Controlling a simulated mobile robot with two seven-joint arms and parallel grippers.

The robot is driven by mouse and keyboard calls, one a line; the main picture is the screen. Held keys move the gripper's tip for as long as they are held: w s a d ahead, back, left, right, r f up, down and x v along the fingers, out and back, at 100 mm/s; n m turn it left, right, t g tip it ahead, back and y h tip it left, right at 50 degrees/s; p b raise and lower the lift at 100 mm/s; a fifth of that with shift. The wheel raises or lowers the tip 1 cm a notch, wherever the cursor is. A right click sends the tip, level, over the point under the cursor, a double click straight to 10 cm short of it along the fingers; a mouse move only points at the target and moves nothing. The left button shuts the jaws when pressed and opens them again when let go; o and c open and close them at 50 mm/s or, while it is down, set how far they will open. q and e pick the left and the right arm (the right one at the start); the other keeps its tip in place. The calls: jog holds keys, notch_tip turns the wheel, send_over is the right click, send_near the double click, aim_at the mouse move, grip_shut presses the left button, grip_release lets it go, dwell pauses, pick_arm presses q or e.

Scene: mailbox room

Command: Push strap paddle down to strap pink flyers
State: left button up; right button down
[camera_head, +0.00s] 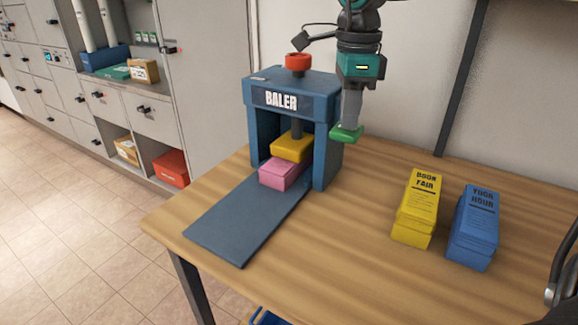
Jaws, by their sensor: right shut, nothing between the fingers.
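The blue baler (281,98) stands on the wooden table. The pink flyers (280,174) lie in a stack in its opening, with a yellow block (292,147) directly above them under the dark press rod. The green strap paddle (346,134) sticks out at the baler's right side. My right gripper (350,119) points down with its fingers shut and empty. Its fingertips are at the top of the paddle and appear to touch it, though they hide part of it.
A red knob (298,62) tops the baler. A dark blue ramp (243,226) runs from it toward the table's left edge. Yellow flyers (416,208) and blue flyers (473,227) stand in stacks at right. Between baler and stacks the table (340,230) is clear.

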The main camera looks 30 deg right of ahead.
jog(key=shift+f, duration=0.15)
jog(key=shift+f+b, duration=0.45)
jog(key=shift+f, duration=0.15)
jog(key=shift+f+b, duration=0.4)
jog(key=shift+f, duration=0.2)
jog(key=shift+d+f+b, duration=0.15)
jog(key=shift+f+b, duration=0.25)
jog(key=shift+f, duration=0.1)
jog(key=shift+r, duration=0.1)
dwell(0.5)
